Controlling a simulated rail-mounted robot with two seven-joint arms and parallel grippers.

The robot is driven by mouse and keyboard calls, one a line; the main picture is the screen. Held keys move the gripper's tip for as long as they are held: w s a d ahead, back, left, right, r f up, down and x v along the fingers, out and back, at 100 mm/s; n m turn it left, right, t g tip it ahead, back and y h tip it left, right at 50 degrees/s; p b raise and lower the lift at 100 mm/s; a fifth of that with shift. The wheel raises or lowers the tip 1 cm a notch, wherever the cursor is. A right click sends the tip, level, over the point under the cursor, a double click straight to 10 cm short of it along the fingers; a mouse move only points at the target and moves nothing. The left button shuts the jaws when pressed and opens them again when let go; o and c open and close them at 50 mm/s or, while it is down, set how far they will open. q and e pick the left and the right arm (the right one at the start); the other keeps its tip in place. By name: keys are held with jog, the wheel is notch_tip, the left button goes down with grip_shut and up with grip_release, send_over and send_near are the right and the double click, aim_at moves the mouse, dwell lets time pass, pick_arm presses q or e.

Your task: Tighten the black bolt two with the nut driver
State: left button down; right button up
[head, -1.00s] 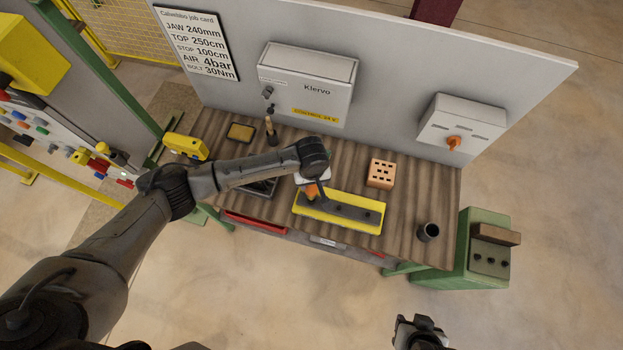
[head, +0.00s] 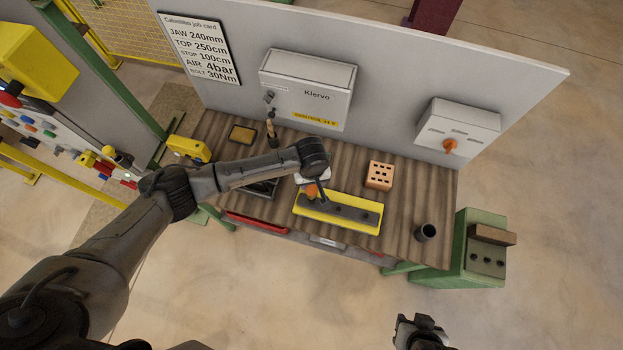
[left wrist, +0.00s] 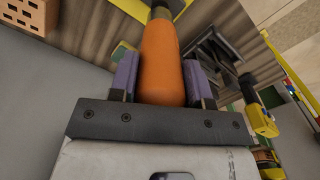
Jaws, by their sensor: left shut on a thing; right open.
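The nut driver has an orange handle, a small part of which shows in the head view (head: 311,191). In the left wrist view the orange handle (left wrist: 162,65) sits between the purple pads of my left gripper (left wrist: 160,75), which is shut on it. My left arm reaches over the bench and the left gripper is mostly hidden behind its own wrist. Below it lies a yellow block (head: 332,223) with a dark top strip carrying small dark bolts; I cannot tell which is bolt two, nor whether the driver's tip touches one. My right gripper (head: 421,322) is open and empty, in front of the bench.
The wooden bench (head: 405,195) also holds an orange block with holes (head: 379,175), a dark cup (head: 426,232), a yellow-topped tray (head: 242,134) and a yellow device (head: 188,149). A grey panel stands behind. A green cabinet (head: 478,250) stands at the right.

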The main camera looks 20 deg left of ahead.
pick_arm(q)
jog(key=shift+r+p, duration=0.8)
jog(key=shift+r, duration=1.7)
